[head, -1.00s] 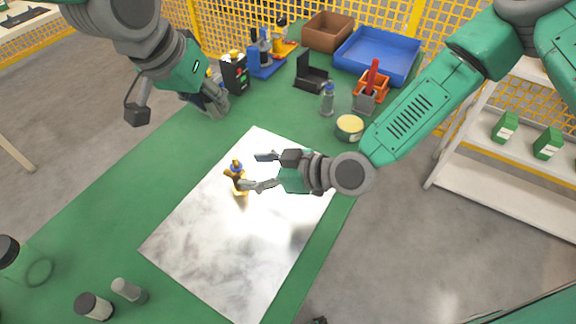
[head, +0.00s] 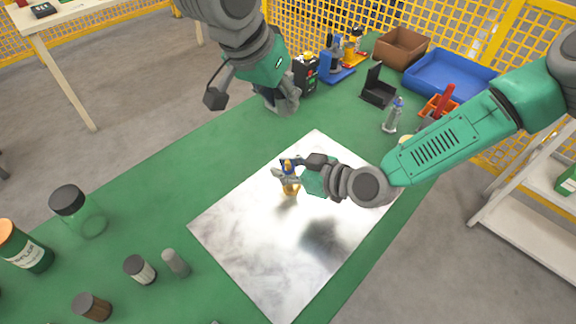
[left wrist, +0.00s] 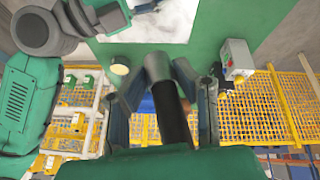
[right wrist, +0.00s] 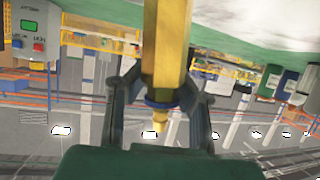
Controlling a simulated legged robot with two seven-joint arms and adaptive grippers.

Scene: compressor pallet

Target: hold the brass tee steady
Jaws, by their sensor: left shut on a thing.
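The brass tee (head: 290,188), yellow with a blue ring, stands on the bright metal sheet (head: 245,240). My right gripper (head: 282,168) reaches in from the right with its fingers around the tee. In the right wrist view the tee (right wrist: 165,50) rises large between the two fingers, with a gap on its left side, so the gripper (right wrist: 160,105) looks open. My left gripper (head: 285,105) is above the green table, behind the sheet.
Behind are a blue tray (head: 450,78), a brown bin (head: 401,48), a black holder (head: 378,88) and a spray bottle (head: 393,113). Jars and small cylinders, including a grey one (head: 175,262), stand at the front left. The sheet's front is clear.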

